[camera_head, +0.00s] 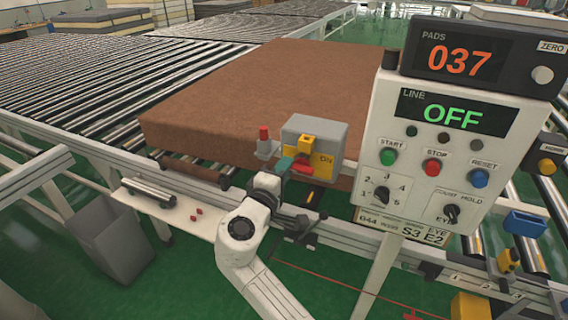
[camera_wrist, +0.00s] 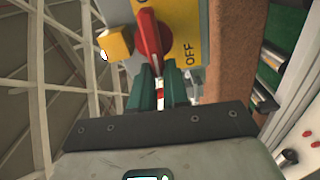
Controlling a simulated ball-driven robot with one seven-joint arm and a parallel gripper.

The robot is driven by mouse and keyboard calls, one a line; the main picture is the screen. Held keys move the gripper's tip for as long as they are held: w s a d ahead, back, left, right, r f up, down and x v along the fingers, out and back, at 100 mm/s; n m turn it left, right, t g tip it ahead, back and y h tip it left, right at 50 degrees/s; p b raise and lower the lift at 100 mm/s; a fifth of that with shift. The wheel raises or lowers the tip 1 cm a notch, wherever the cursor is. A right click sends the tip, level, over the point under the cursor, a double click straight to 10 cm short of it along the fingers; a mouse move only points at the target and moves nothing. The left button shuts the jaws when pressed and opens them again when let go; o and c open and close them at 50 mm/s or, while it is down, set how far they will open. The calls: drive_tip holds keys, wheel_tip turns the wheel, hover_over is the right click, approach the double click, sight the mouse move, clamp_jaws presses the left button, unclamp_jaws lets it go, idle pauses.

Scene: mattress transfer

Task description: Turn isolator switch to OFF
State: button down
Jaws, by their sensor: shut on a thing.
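ON shows on the plate in the head view and OFF in the wrist view. Its red handle (camera_head: 302,166) also shows in the wrist view (camera_wrist: 148,36), where it points down toward my fingers, slightly tilted. My gripper (camera_head: 284,166), with green fingers, also shows in the wrist view (camera_wrist: 158,78). It is shut on the lower end of the red handle, which the fingers partly hide. A yellow block (camera_wrist: 114,44) sits beside the handle.
A control panel (camera_head: 378,150) reading LINE OFF stands right of the switch. A red-topped post (camera_head: 264,138) stands close to its left. A brown mattress (camera_head: 240,95) lies on the rollers behind. A grey bin (camera_head: 108,240) is at the lower left.

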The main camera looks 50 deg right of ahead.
drive_tip(key=shift+s+d+f+n+g, duration=0.25)
drive_tip(key=shift+s+f+n+g, duration=0.05)
drive_tip(key=shift+f, duration=0.1)
drive_tip(key=c, duration=1.1)
unclamp_jaws()
drive_tip(key=shift+s+r, duration=0.1)
drive_tip(key=shift+a+r, duration=0.1)
drive_tip(key=b+v, duration=0.2)
drive_tip(key=v, duration=0.8)
drive_tip(key=shift+a, duration=0.3)
